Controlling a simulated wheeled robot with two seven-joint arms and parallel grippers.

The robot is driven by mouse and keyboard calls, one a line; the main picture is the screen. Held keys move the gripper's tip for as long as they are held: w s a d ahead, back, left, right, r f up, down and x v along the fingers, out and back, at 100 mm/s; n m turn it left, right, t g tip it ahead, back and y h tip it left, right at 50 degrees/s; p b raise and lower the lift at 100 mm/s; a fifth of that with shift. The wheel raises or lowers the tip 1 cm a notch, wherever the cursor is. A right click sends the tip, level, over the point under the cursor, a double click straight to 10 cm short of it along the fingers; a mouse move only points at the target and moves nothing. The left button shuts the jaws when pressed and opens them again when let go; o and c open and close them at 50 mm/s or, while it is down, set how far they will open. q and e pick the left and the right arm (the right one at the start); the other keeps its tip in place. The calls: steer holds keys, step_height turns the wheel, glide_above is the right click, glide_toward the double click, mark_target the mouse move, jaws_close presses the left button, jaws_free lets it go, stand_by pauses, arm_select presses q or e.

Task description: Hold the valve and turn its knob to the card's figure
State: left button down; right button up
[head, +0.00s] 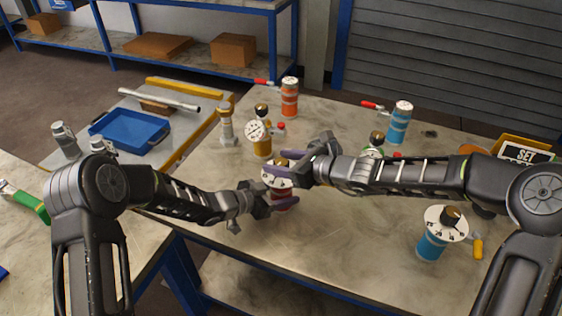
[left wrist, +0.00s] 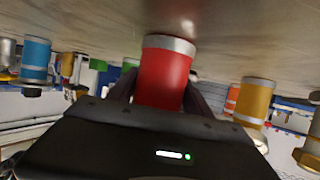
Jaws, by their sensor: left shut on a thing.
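The red valve (head: 280,206) stands on the table in the middle of the head view, with a white dial (head: 276,179) on top. In the left wrist view the red body (left wrist: 164,78) is upside down, between my two fingers. My left gripper (head: 268,197) is shut on this body from the left. My right gripper (head: 297,166) reaches in from the right at dial height, its fingers apart beside the dark knob (head: 281,163). The fingers partly hide the dial, and its marks are too small to read. The card (head: 522,153) shows "SET"; its figure is not legible.
A yellow valve (head: 262,146), an orange one (head: 290,98) and a blue one (head: 398,124) stand behind. A larger blue valve (head: 432,245) stands at front right. A green valve (head: 376,143) is partly behind my right arm. A blue tray (head: 129,131) lies at left.

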steer(key=shift+o, duration=0.2)
steer(key=v, duration=1.2)
stand_by(1.3)
arm_select(q)
steer(key=shift+c, duration=1.8)
jaws_free()
steer(key=v, duration=1.2)
